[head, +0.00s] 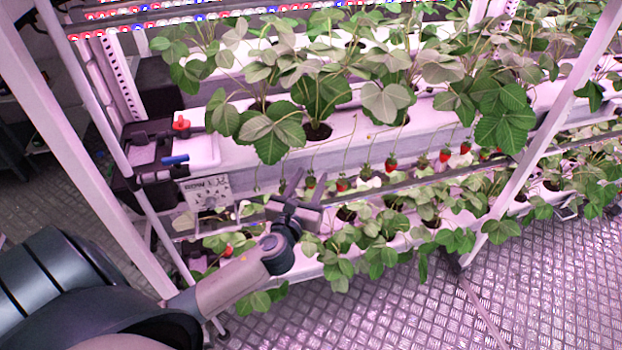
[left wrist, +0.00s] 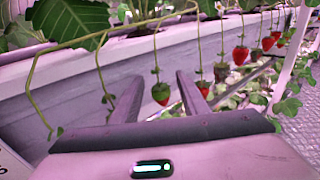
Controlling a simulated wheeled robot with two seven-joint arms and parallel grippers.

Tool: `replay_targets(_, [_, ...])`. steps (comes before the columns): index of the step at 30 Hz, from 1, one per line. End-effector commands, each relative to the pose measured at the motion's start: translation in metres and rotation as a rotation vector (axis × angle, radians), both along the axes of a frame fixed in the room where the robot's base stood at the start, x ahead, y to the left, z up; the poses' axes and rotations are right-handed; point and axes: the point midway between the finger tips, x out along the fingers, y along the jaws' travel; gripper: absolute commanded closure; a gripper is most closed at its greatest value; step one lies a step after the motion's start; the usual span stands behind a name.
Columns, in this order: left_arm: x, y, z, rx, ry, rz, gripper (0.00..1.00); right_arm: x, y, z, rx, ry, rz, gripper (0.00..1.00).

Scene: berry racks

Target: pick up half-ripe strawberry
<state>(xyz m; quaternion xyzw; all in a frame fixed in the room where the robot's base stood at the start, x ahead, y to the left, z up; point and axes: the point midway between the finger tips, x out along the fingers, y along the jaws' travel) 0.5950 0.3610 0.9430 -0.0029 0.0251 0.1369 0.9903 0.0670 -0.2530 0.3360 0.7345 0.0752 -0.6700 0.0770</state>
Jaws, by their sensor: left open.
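Several strawberries hang on thin stems along the front of the upper white trough (head: 240,160). The leftmost well-seen strawberry (head: 311,181) is red below and green at the top; it also shows in the left wrist view (left wrist: 161,94). There it appears between the two fingers of my left gripper (left wrist: 156,80), a little beyond them, and the jaws are not closed on it. In the head view my left gripper (head: 290,184) is open just left of this berry. A second red berry (left wrist: 203,88) hangs right of the right finger. My right gripper is not in view.
More red berries (head: 445,155) hang farther right, with a dull greenish one (left wrist: 221,72) among them. A lower row of leafy plants (head: 375,250) sits beneath. A white rack post (head: 545,130) stands to the right. The metal floor (head: 540,290) in front is clear.

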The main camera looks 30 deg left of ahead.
Motion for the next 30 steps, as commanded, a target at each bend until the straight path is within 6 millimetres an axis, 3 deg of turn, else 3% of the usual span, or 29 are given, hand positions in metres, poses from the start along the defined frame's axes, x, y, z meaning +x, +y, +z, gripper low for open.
replay_targets(4, [0.0090,0.0026,-0.0005,-0.001,0.000,0.001,0.59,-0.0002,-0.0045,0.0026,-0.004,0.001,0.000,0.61])
replay_targets(18, [0.0092,0.0027,-0.0010,-0.001,0.000,0.000,0.59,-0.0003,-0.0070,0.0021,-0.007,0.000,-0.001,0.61])
replay_targets(21, [0.0092,0.0027,-0.0010,-0.001,0.000,0.000,0.83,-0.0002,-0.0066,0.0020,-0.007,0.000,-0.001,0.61])
replay_targets(22, [0.0092,0.0027,-0.0010,-0.001,0.000,0.000,0.86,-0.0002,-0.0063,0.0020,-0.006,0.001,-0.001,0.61])
replay_targets(30, [0.0092,0.0027,-0.0009,-0.001,0.000,0.000,0.86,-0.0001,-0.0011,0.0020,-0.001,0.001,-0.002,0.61])
